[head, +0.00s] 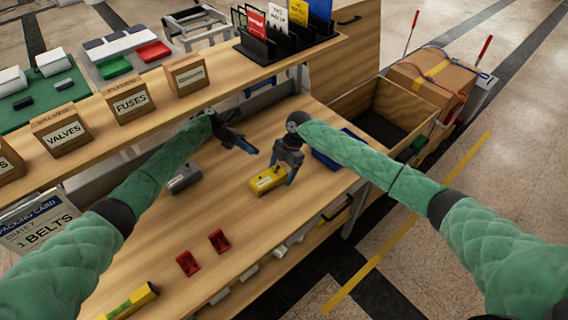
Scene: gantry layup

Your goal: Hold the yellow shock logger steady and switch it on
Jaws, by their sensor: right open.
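The yellow shock logger (266,181) lies on the wooden bench, a small yellow block with a pale label on top. My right gripper (285,170) is open and points down at the logger's far right end. I cannot tell whether its fingers touch the logger. My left gripper (243,147) is above the bench, behind and to the left of the logger and apart from it. I cannot tell whether its fingers are open or shut. The logger's switch is too small to make out.
A grey device (184,179) lies left of the logger. Two red holders (219,241) and a yellow level (130,303) lie nearer the front. A blue bin (328,158) sits behind my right arm. A shelf (215,92) with labelled boxes spans the back.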

